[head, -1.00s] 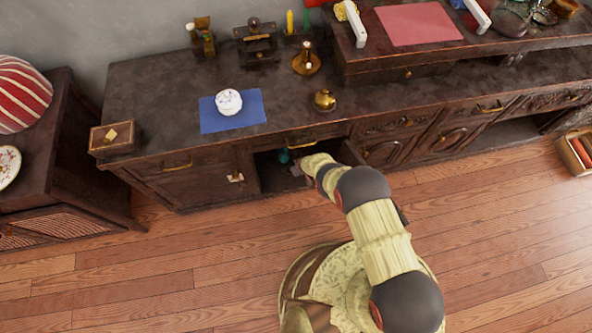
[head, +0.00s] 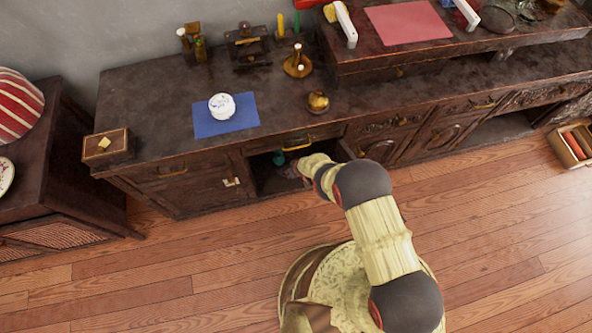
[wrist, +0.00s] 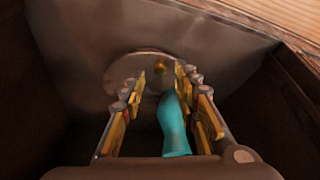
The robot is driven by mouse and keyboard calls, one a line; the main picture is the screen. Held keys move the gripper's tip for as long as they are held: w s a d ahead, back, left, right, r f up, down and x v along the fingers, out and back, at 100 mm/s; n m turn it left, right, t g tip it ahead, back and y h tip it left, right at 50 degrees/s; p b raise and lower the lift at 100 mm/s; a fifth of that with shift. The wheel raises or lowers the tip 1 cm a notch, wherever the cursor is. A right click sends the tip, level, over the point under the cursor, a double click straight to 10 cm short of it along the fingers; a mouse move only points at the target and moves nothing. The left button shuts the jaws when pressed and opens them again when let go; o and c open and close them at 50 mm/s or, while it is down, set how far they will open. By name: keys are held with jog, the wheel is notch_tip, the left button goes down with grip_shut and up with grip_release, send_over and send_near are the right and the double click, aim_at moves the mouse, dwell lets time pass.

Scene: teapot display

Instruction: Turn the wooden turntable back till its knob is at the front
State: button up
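The turntable shows in the wrist view as a pale round disc (wrist: 118,74) inside the dark cabinet compartment. A small gold knob (wrist: 160,67) shows on it, between my fingertips in the picture. My gripper (wrist: 160,79) is open, with one finger on each side of the knob; I cannot tell whether either touches it. A teal vase-like object (wrist: 173,128) shows between the fingers, close to the right one, apparently not gripped. It also shows in the head view (head: 279,158) in the cabinet opening. There my arm reaches into the opening and the turntable is hidden.
Compartment walls (wrist: 45,70) lie close on both sides of my gripper. On the cabinet top are a blue mat (head: 240,124) with a white lidded pot (head: 221,106), a brass pot (head: 317,102) and a wooden box (head: 106,147).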

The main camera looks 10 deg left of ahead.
jog(key=v, duration=0.9)
jog(key=shift+f, duration=0.1)
dwell(0.8)
